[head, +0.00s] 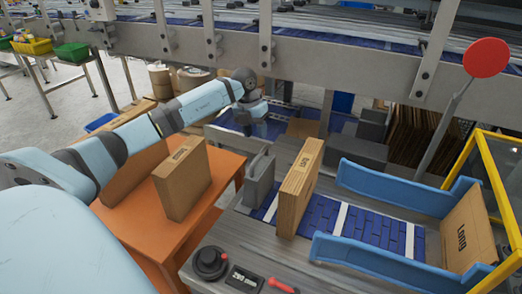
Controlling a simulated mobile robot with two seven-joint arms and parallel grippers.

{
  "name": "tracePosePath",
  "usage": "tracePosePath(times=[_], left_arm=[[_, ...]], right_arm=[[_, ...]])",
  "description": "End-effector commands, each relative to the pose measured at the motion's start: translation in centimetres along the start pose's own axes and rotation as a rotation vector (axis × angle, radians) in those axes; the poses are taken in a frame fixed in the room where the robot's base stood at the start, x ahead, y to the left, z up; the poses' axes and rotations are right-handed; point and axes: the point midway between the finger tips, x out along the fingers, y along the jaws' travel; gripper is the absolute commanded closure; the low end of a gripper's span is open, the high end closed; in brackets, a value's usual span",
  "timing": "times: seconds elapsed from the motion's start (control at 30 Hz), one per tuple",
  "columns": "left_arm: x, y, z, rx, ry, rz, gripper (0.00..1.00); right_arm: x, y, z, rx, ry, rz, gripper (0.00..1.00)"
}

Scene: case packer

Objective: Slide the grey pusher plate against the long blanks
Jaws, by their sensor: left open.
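The grey pusher plate (258,183) stands upright on the packer's bed, to the left of a stack of long blanks. That stack of brown cardboard blanks (300,188) stands on edge across the blue belt, with a narrow gap between it and the plate. My left gripper (254,118) is beyond the pusher plate, near the conveyor frame, and touches neither plate nor blanks. It is small in the view and looks empty; its fingers are hard to make out. My right gripper does not show.
An orange table (150,243) at left holds more upright cardboard stacks (183,178). Blue guide rails (395,188) flank the belt toward a board marked LONG (468,232) inside a yellow frame (497,180). A black knob (210,262) sits in front. A red disc (486,58) stands at right.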

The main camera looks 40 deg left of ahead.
Motion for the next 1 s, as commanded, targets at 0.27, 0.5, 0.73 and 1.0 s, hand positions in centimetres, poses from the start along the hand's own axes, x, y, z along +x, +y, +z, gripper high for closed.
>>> tracePosePath(times=[0.27, 0.5, 0.73, 1.0], left_arm=[[5.3, -0.1, -0.1, 0.001, 0.002, -0.002, 0.58], [7.1, -0.1, 0.0, 0.001, 0.000, -0.002, 0.58], [7.2, -0.1, 0.0, 0.002, -0.001, -0.001, 0.58], [7.2, -0.1, 0.0, 0.002, 0.000, -0.002, 1.00]], right_arm=[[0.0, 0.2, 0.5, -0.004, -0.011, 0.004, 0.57], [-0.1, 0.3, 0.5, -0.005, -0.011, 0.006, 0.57], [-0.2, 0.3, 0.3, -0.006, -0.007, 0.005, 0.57], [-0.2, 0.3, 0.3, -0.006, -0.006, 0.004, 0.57]])
